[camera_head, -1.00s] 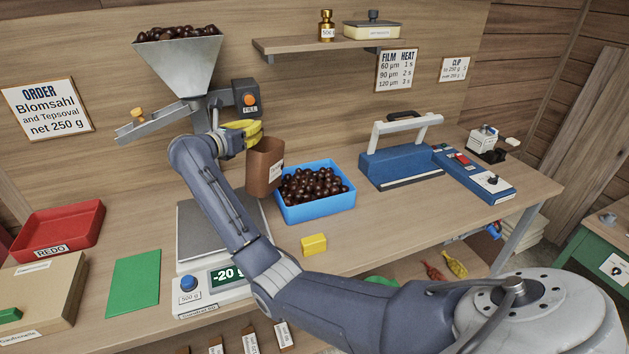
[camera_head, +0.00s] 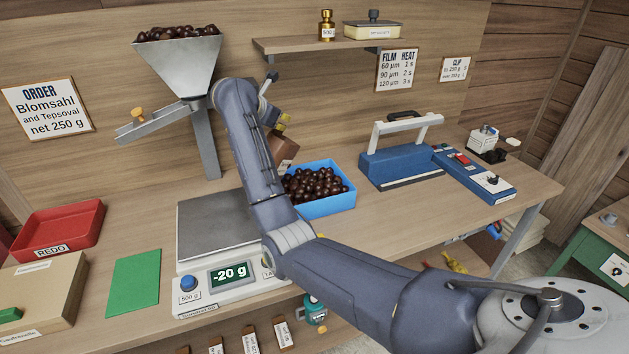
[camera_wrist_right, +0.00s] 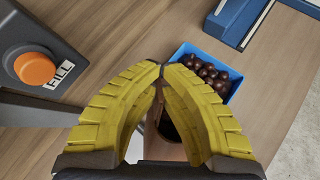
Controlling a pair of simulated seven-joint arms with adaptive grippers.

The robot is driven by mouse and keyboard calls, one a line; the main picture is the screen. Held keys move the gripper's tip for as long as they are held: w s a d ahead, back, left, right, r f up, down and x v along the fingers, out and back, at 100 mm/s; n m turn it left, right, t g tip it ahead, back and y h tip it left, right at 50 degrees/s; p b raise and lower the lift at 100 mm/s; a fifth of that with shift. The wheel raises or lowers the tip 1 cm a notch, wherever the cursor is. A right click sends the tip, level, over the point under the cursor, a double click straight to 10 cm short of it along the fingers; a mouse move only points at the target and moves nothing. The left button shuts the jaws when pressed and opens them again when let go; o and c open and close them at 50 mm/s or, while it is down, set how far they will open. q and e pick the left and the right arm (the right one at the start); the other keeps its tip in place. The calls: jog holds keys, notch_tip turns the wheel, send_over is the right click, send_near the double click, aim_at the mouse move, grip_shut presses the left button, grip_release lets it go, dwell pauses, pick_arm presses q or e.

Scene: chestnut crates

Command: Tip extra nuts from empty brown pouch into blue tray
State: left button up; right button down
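The brown pouch (camera_head: 283,147) is tilted in the air at the left back edge of the blue tray (camera_head: 322,209). My right gripper (camera_wrist_right: 160,70) has yellow fingers closed together on the pouch, which shows between them in the wrist view (camera_wrist_right: 172,150). In the head view my forearm hides most of that gripper and part of the pouch. The tray holds a heap of dark chestnuts (camera_head: 316,184) and also shows beyond the fingers in the wrist view (camera_wrist_right: 184,49). I cannot see whether nuts are inside the pouch or falling from it. My left gripper is in neither view.
The scale (camera_head: 215,225) reads -20 g, its plate bare where visible. The nut-filled hopper (camera_head: 178,68) and the orange FILL button (camera_wrist_right: 34,68) are left of the gripper. A blue sealer (camera_head: 395,166) stands right of the tray. A red REDO tray (camera_head: 60,226) lies far left.

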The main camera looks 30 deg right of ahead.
aim_at(293, 143)
jog(key=shift+d+f+m+y, duration=0.3)
jog(key=shift+d+m+y, duration=0.1)
jog(key=shift+d+y, duration=0.35)
jog(key=shift+f, duration=0.1)
jog(key=shift+s+d+f+m+y+p, duration=0.1)
jog(key=shift+d+f+m+y+p, duration=0.75)
jog(key=shift+f+p, duration=0.35)
jog(key=shift+d+f, duration=0.15)
jog(key=shift+s+d+f+m+y+p, duration=0.1)
jog(key=shift+d+f+m+y+p, duration=0.25)
jog(key=shift+f+p, duration=0.25)
jog(key=shift+d+f+m+y+p, duration=0.25)
jog(key=shift+f+y+p, duration=0.1)
jog(key=shift+f+p, duration=0.15)
jog(key=shift+d+f+m+y+p, duration=0.45)
jog(key=shift+d+f+y+p, duration=0.45)
jog(key=shift+p, duration=0.45)
dwell(1.0)
